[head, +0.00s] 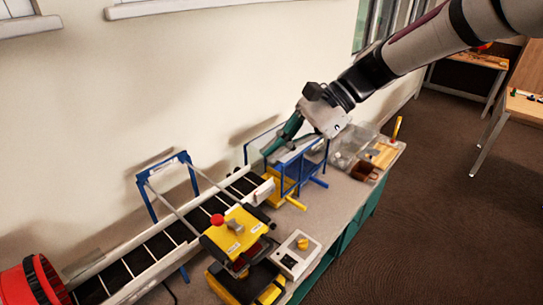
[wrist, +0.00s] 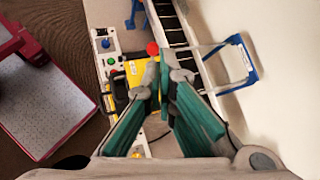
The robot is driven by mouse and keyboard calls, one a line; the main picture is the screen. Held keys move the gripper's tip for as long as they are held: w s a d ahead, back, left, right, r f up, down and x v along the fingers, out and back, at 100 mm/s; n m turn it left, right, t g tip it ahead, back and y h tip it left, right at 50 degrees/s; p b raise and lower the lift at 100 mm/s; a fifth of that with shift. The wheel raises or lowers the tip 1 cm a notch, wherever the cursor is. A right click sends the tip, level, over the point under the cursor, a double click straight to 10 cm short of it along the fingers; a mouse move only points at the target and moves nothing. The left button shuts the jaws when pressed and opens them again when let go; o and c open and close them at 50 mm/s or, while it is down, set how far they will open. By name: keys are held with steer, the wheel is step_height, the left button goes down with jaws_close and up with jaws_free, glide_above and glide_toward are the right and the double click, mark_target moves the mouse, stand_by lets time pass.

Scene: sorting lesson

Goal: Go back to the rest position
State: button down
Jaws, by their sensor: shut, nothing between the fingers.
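My gripper (head: 272,147) is in the head view at the end of my arm, which reaches in from the upper right. It is above the bench beside the wall, next to a blue-framed clear panel stand. Its teal fingers point down and to the left. In the wrist view my gripper (wrist: 164,70) has its fingertips together with nothing visible between them. The yellow box with a red button (head: 236,232) is lower and to the left of it. The exact gap between my fingers and the panel stand is hard to tell.
A conveyor (head: 125,265) with a blue frame (head: 147,196) runs along the wall. The blue-framed stand (head: 302,171) is close to my gripper. Clear bins (head: 352,143) and a brown cup (head: 364,171) are on the bench's right. Open floor (head: 420,215) lies right of the bench.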

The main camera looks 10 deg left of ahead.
steer(key=s+d+r+n+t+h, duration=0.1)
steer(key=s+d+n+t+h, duration=0.1)
steer(key=s+d, duration=0.4)
steer(key=s+d+r+n+t+h, duration=0.2)
steer(key=s+d+n+t+h, duration=0.1)
steer(key=d, duration=0.9)
steer(key=s+d+r+n+t+h, duration=0.1)
steer(key=s+d+n+t+h, duration=0.2)
steer(key=s+d, duration=0.5)
steer(key=shift+s+d+r+t+h, duration=0.4)
steer(key=shift+d+t+h, duration=0.15)
steer(key=shift+t, duration=0.55)
